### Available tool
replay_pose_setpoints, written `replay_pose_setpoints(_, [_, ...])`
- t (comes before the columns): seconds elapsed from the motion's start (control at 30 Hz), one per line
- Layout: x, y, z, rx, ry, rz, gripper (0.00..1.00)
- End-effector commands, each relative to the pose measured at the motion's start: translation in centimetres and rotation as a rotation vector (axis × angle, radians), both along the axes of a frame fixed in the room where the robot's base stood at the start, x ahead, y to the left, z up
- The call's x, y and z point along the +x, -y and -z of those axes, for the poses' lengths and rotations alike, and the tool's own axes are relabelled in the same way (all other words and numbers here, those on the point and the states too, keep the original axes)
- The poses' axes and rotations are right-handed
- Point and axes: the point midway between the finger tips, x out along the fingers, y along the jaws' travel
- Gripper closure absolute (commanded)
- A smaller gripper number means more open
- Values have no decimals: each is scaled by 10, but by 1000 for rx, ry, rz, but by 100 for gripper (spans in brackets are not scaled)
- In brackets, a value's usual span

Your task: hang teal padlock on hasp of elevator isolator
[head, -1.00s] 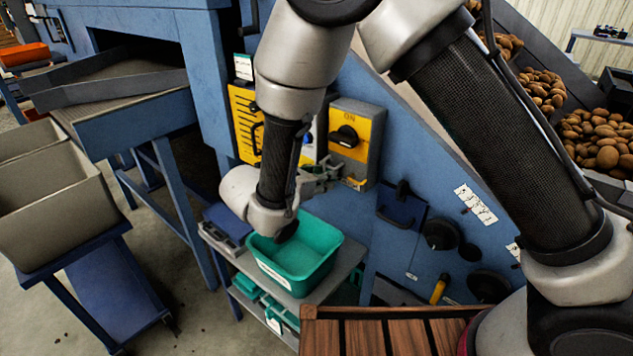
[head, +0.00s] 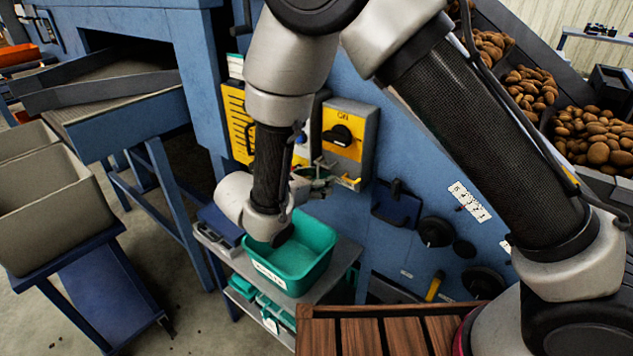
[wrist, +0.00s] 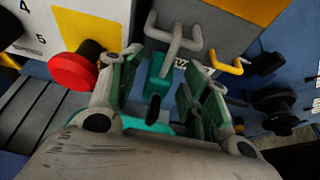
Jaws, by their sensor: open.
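The elevator isolator (head: 368,122) is a grey box with a yellow ON plate and a black rotary switch, mounted on the blue machine wall. In the wrist view, a grey pronged hasp (wrist: 175,38) sticks out at the isolator's lower part. The teal padlock (wrist: 158,74) is just below the hasp, upright, between my fingers. It appears to hang there, but I cannot tell whether its shackle passes through a hole. My gripper (wrist: 162,98) is open, with green-padded fingers apart on either side of the padlock. In the head view, my gripper (head: 312,182) is partly hidden by my arm.
A teal bin (head: 312,260) stands on a grey shelf cart below my gripper. A red knob (wrist: 72,72) is left of my fingers. A yellow hook-like part (wrist: 226,65) is close on the right. Black round parts (head: 436,231) hang on the wall to the right.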

Motion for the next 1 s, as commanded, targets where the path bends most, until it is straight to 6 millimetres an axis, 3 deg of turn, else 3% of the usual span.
replay_pose_setpoints(0.17, [-9, -9, -5, 2, 2, -3, 52])
replay_pose_setpoints(0.53, [-67, -53, -35, 1, 1, -4, 52])
replay_pose_setpoints(0.77, [-86, -67, -45, 10, 5, 4, 52])
replay_pose_setpoints(0.87, [-94, -61, -34, 65, -9, 58, 52])
replay_pose_setpoints(1.0, [-120, -23, -16, 147, -57, 220, 52])
